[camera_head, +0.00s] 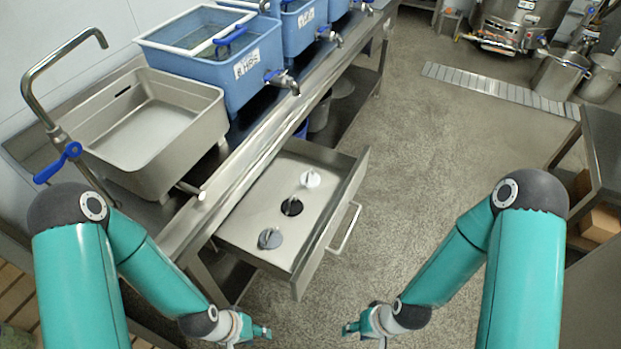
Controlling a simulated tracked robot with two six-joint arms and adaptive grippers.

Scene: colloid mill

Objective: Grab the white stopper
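The white stopper (311,179) lies in an open drawer (261,205) under the steel counter. It is the farthest of three round stoppers in a row. A black stopper (292,207) lies in the middle and a grey stopper (270,238) lies nearest. My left gripper (262,333) is low in the view, in front of the drawer and apart from it. My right gripper (352,332) is to its right, also clear of the drawer. Both look empty. The fingers are small and partly cut off by the lower edge, so their opening is hard to judge.
The drawer's handle (345,228) sticks out toward the floor. A steel sink (150,125) with a tap stands on the counter (205,195), beside blue tanks (228,62). A dark table (603,150) stands at right. The floor (440,150) between is clear.

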